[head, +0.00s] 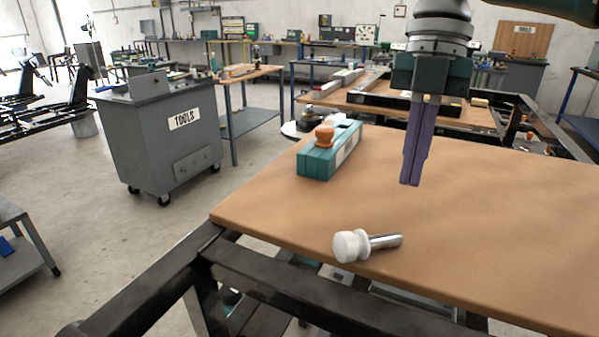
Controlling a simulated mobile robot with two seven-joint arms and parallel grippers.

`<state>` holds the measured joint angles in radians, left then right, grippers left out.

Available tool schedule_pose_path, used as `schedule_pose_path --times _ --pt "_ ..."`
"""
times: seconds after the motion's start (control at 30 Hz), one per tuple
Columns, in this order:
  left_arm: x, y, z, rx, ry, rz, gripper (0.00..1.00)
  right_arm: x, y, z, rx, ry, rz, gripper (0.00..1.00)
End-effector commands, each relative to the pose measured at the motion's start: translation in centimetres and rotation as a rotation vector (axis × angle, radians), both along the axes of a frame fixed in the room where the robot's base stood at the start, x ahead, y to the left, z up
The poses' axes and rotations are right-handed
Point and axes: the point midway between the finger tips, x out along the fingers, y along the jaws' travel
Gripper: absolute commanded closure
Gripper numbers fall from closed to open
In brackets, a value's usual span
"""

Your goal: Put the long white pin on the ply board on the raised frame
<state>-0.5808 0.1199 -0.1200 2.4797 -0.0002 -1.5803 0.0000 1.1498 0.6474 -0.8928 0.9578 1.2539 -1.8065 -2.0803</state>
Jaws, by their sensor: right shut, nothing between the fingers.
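The long white pin (350,245) lies on its side on the ply board (480,240), near the board's front left edge. It has a thick white head at the left and a shiny metal shank pointing right. The ply board rests on a dark metal raised frame (265,285). My right gripper (410,184) hangs pointing down above the board, behind and to the right of the pin. Its purple fingers are shut and empty, apart from the pin. My left gripper is not in view.
A teal block with an orange knob (318,163) stands at the board's back left edge. Dark frame bars (545,125) run behind the board. A grey tool cart (165,135) stands on the floor at the left. The board's middle and right are clear.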

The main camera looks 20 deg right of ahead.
Motion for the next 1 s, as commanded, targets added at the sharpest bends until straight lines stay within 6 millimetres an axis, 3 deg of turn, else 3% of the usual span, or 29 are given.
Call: schedule_pose_path --times 0.6,0.77,1.0 --pt "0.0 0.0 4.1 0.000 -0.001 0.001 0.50 -6.0 6.9 0.2 0.000 0.001 0.002 1.00" --pt "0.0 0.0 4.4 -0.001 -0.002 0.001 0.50 -5.9 6.8 -1.4 0.000 0.002 -0.003 1.00" --pt "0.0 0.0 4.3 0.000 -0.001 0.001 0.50 -5.9 6.8 -1.9 -0.002 0.002 0.000 1.00"
